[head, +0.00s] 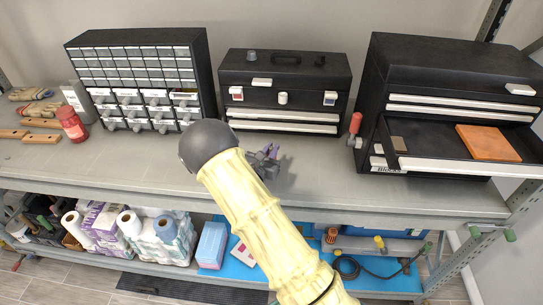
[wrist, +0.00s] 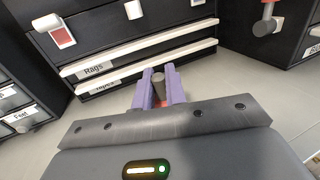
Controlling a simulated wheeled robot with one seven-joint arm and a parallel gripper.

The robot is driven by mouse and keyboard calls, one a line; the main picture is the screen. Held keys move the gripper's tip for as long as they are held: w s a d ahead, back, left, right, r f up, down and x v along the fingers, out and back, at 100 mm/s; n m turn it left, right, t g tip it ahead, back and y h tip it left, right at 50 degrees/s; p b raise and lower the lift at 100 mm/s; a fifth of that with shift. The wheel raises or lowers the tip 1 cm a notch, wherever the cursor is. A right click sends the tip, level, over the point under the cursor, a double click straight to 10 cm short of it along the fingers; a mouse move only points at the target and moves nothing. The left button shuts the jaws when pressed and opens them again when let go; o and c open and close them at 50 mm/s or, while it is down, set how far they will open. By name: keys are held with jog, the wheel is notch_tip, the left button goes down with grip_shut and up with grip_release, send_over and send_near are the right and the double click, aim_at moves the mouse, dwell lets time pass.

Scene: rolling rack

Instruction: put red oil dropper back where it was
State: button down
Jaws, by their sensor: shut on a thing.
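My gripper (head: 269,153) is over the middle of the upper shelf, in front of the small black toolbox. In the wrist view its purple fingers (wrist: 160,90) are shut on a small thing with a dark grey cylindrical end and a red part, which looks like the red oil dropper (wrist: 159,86). Most of it is hidden by the fingers and the gripper body. In the head view my arm and gripper hide it.
The upper shelf (head: 300,186) holds a drawer organiser (head: 100,61), a red bottle (head: 70,122), the small toolbox (head: 285,68) and a large black chest (head: 440,58). The chest's drawer stands open with an orange block (head: 487,143). A red-handled tool (head: 355,122) stands by the chest.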

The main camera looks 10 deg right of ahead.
jog(key=shift+f+p, duration=0.35)
jog(key=shift+f, duration=1.15)
jog(key=shift+f, duration=0.1)
jog(key=c, duration=1.4)
grip_release()
jog(key=shift+c, duration=0.2)
